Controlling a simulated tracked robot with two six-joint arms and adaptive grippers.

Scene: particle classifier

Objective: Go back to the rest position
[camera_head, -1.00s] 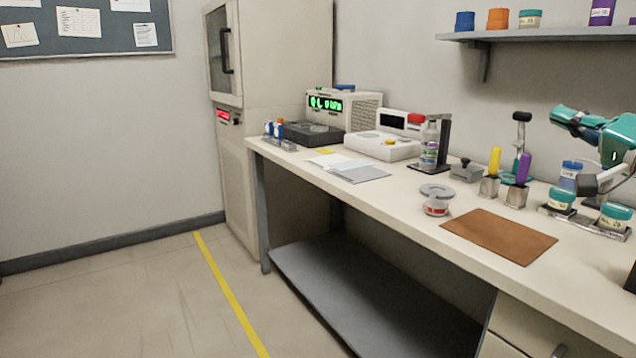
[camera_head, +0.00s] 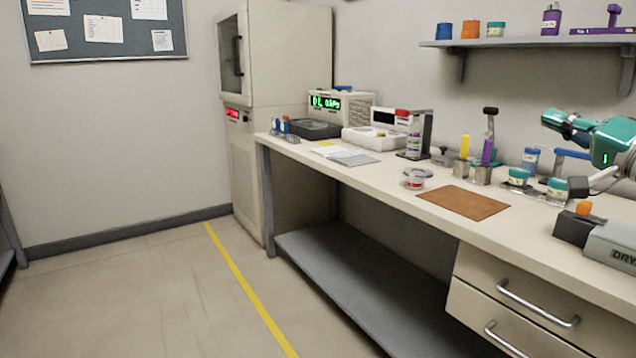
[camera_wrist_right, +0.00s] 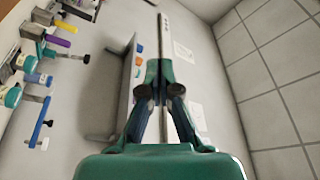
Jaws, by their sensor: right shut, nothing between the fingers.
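My right gripper (camera_head: 552,118) is teal and dark and comes in from the right edge in the head view. It is raised above the bench, below the wall shelf, and points left. In the right wrist view the right gripper (camera_wrist_right: 160,70) is shut with nothing between its fingers, and it is clear of the objects around it. My left gripper is not in view.
The bench (camera_head: 392,178) holds a brown mat (camera_head: 463,202), teal-lidded jars (camera_head: 518,177), a bottle (camera_head: 413,138) and a grey dryer box (camera_head: 610,243) at the right. A wall shelf (camera_head: 530,43) hangs above. The floor (camera_head: 130,290) at the left is clear.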

